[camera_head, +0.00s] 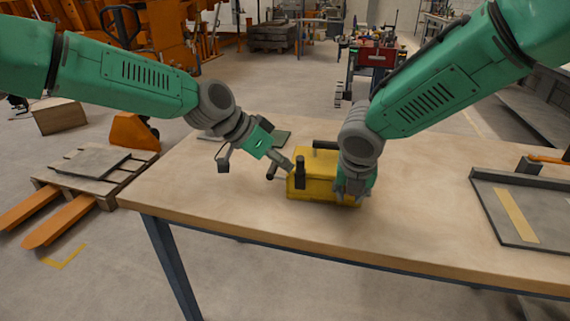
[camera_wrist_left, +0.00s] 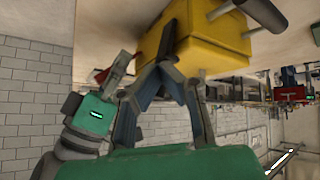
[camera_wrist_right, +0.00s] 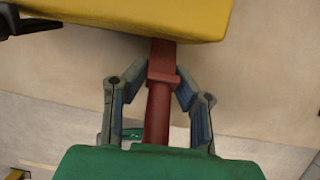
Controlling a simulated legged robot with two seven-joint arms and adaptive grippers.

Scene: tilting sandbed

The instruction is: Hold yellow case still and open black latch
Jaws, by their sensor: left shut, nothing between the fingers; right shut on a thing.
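The yellow case (camera_head: 318,172) stands on the wooden table between my grippers. A black upright part (camera_head: 300,170), likely the latch, is on its front left. My left gripper (camera_head: 289,165) is shut and empty at the case's left side. In the left wrist view its fingertips (camera_wrist_left: 163,60) are close to a dark strip (camera_wrist_left: 167,40) on the case (camera_wrist_left: 205,42); I cannot tell whether they touch. My right gripper (camera_head: 352,192) is at the case's right end. In the right wrist view it (camera_wrist_right: 160,85) is shut on a red handle (camera_wrist_right: 158,110) below the yellow case (camera_wrist_right: 150,15).
A black bar (camera_head: 325,145) sits atop the case. A grey tray (camera_head: 520,205) lies at the table's right. The tabletop (camera_head: 215,205) in front and left is clear. A pallet (camera_head: 95,170) stands on the floor left.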

